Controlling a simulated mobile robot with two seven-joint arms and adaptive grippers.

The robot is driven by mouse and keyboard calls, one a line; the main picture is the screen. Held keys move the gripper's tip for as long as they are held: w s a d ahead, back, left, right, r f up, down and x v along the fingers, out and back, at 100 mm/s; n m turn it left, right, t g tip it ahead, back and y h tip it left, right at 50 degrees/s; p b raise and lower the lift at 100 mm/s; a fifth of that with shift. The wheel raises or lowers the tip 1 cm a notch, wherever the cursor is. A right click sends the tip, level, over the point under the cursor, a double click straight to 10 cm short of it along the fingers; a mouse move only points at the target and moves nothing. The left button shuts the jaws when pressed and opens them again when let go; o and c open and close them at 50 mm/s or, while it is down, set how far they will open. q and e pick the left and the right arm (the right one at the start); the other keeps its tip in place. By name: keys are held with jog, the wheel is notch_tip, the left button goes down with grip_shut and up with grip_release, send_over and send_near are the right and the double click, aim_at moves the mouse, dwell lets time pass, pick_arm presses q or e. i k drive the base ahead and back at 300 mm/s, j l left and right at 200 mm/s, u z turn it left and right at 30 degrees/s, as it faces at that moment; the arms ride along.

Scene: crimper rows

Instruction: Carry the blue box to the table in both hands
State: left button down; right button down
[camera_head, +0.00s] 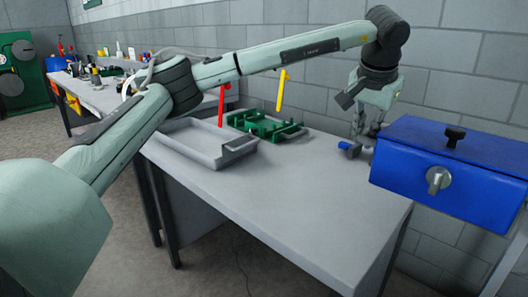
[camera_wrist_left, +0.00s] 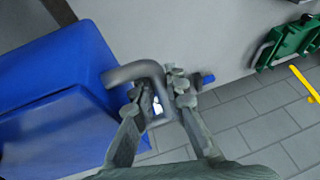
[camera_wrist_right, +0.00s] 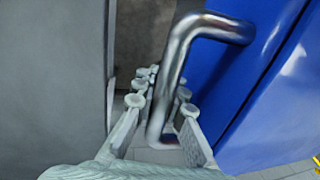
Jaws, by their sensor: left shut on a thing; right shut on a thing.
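The blue box (camera_head: 451,165) is at the right of the head view, with a dark knob on its lid and a silver latch on its front. My left gripper (camera_head: 366,133) is shut on the bent metal handle at the box's left end. That handle (camera_wrist_left: 140,72) shows between the fingers in the left wrist view. My right gripper (camera_wrist_right: 160,85) is shut on the other silver handle (camera_wrist_right: 184,62) in the right wrist view and is outside the head view. The grey table (camera_head: 290,205) lies left of the box; the box's underside and any contact there are hidden.
A grey tray (camera_head: 188,142), green holders (camera_head: 264,126), a red upright tool (camera_head: 221,106) and a yellow one (camera_head: 281,90) stand toward the table's back. A small blue item (camera_head: 350,149) shows near my left gripper. The table's front middle is clear. A block wall (camera_head: 440,65) stands behind.

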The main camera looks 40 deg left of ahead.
aim_at(309, 192)
jog(key=j, duration=1.4)
jog(key=i, duration=0.05)
